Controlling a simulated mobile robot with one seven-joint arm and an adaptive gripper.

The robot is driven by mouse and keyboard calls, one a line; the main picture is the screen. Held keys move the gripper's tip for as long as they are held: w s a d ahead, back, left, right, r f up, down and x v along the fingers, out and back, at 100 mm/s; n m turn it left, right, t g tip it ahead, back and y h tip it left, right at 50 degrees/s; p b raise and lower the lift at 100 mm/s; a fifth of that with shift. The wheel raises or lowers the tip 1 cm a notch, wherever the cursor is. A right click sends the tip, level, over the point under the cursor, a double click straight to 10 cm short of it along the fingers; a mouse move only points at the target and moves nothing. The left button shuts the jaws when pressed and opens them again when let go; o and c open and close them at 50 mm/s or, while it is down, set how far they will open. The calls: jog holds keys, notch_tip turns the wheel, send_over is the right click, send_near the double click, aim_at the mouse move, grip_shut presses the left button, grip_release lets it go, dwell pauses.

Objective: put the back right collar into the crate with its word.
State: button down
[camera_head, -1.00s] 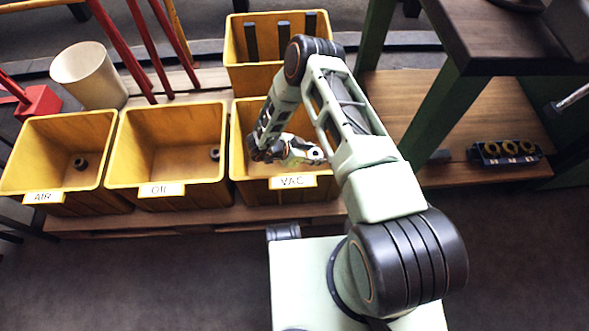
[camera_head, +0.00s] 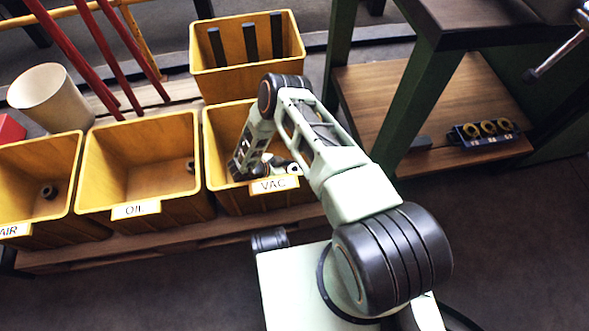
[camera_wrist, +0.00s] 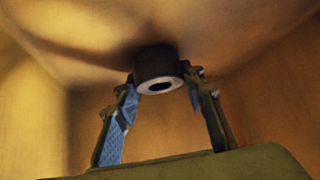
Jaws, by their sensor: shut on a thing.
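A dark collar (camera_wrist: 158,66) with a pale ring round its hole sits between my fingertips in the wrist view. My gripper (camera_wrist: 161,82) is shut on it. In the head view my gripper (camera_head: 282,164) is down inside the yellow crate labelled VAC (camera_head: 225,190), partly hidden by its front wall and my arm. Yellow crate walls surround the collar in the wrist view; I cannot tell whether it touches the crate. The OIL crate (camera_head: 100,185) and the AIR crate (camera_head: 30,215) stand to the left, each with a small dark collar inside.
Another yellow crate (camera_head: 215,80) with dark bars stands behind VAC. A dark holder (camera_head: 462,138) with several yellow rings sits on the wooden shelf (camera_head: 390,90) at right, behind a green post. A pale bin (camera_head: 50,97) and red bars stand at back left.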

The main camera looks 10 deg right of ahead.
jog(key=shift+f, duration=0.25)
jog(key=c, duration=1.3)
grip_release()
jog(key=shift+b, duration=0.3)
jog(key=shift+o, duration=0.2)
jog(key=shift+r+p, duration=0.5)
jog(key=shift+p, duration=0.1)
jog(key=p+v, duration=0.2)
jog(key=v, duration=0.5)
jog(key=shift+s+a, duration=0.1)
jog(key=shift+a, duration=0.05)
